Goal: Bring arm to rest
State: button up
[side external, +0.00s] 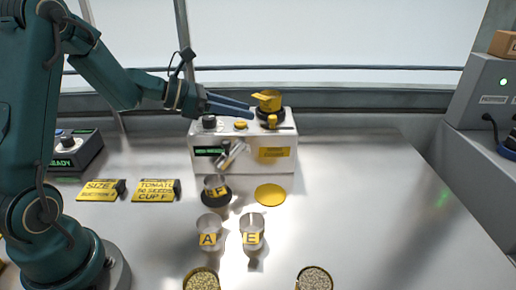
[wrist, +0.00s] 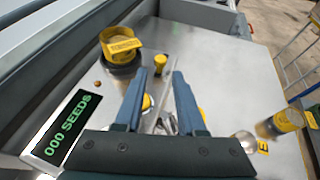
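My gripper (side external: 250,108) is level in the air by the top of the white seeder (side external: 200,158), near its yellow-topped black hopper (side external: 268,104). In the wrist view my gripper (wrist: 163,78) has its two blue fingers apart, with nothing held between them. The seeder's yellow knob and metal chute show past and between the fingers. The hopper (wrist: 120,50) is left of the fingers, and the green display (wrist: 72,125) reads 000 SEEDS. Whether the fingers touch the seeder cannot be told.
Clear cups A (side external: 208,232) and E (side external: 252,232) stand in front. Cup F (side external: 215,188) is under the chute. A yellow disc (side external: 270,194), seed dishes (side external: 202,281) (side external: 314,279) and two yellow cards (side external: 101,190) (side external: 156,190) lie around. The table's right side is clear.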

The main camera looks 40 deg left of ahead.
jog(key=s+d+r+m+g+h, duration=0.25)
jog(key=s+d+r+m, duration=0.25)
jog(key=d+r+m, duration=0.55)
jog(key=s+d+f+m+g, duration=0.35)
jog(key=s+d+m, duration=0.35)
jog(key=s, duration=0.4)
jog(key=s+a+f+m+y, duration=0.6)
jog(key=s+a+m+y, duration=0.2)
jog(key=m, duration=0.4)
jog(key=shift+a+f+y, duration=0.2)
jog(key=shift+a+y, duration=0.45)
jog(key=shift+a, duration=0.25)
